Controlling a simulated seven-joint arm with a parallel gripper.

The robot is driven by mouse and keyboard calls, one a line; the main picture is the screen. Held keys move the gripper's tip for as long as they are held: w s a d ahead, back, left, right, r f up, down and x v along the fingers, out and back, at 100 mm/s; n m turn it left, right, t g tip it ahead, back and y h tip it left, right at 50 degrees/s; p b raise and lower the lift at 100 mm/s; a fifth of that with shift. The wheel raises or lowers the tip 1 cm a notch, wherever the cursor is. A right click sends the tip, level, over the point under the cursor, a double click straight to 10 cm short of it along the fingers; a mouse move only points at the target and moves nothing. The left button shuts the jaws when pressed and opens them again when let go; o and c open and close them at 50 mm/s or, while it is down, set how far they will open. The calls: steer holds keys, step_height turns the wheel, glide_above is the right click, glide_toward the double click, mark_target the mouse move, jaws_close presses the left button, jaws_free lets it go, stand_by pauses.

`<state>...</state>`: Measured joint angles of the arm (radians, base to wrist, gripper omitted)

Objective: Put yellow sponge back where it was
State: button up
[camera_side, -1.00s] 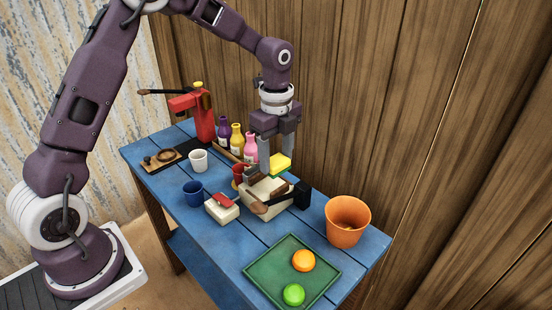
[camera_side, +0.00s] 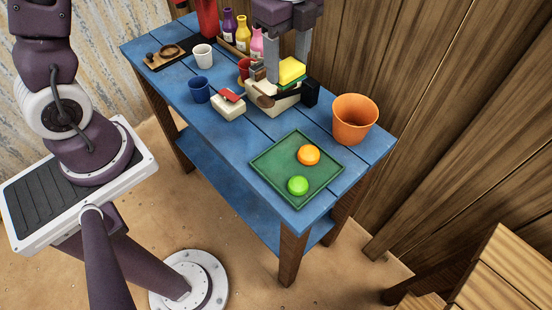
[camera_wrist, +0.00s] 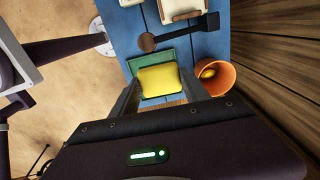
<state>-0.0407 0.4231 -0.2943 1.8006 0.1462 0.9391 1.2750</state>
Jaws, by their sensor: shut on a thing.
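The yellow sponge (camera_side: 291,68), with a green layer underneath, is between the fingers of my gripper (camera_side: 286,60) in the side view. My gripper is shut on it. It appears held above a cream block (camera_side: 286,104) crossed by a dark bar; whether it touches anything below is not clear. In the wrist view the yellow face of the sponge (camera_wrist: 160,80) fills the space between the fingers of my gripper (camera_wrist: 160,92).
The bar has a brown round end and a black block (camera_side: 311,93). An orange bucket (camera_side: 354,122) stands right. A blue cup (camera_side: 199,91), white cup (camera_side: 203,56) and red-topped cream block (camera_side: 230,106) stand left. Bottles line the back.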

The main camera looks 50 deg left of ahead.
steer(key=s+d, duration=0.4)
steer(key=s, duration=0.3)
steer(key=f, duration=1.2)
steer(key=w+f, duration=0.1)
steer(key=f, duration=0.5)
steer(key=shift+a+f, duration=0.2)
steer(key=shift+f, duration=0.1)
steer(key=o, duration=1.3)
steer(key=shift+f, duration=0.1)
steer(key=s+a+r+n+t, duration=0.1)
steer(key=s+a+r+n, duration=0.15)
steer(key=r, duration=0.55)
steer(key=s+a+r+n+t, duration=0.1)
steer(key=a+r+n, duration=0.15)
steer(key=r, duration=0.55)
steer(key=s+a+r+n+t, duration=0.1)
steer(key=r+n, duration=0.2)
steer(key=r, duration=0.5)
steer(key=s+a+r+n+t, duration=0.1)
steer(key=s+n, duration=0.2)
steer(key=s+a+r+n, duration=0.1)
steer(key=s+r+n, duration=0.1)
steer(key=s+n, duration=0.1)
steer(key=s+a+r+n+t, duration=0.1)
steer(key=s+r+n, duration=0.1)
steer(key=s+n, duration=0.2)
steer(key=shift+a+t, duration=0.3)
steer(key=shift+a, duration=0.1)
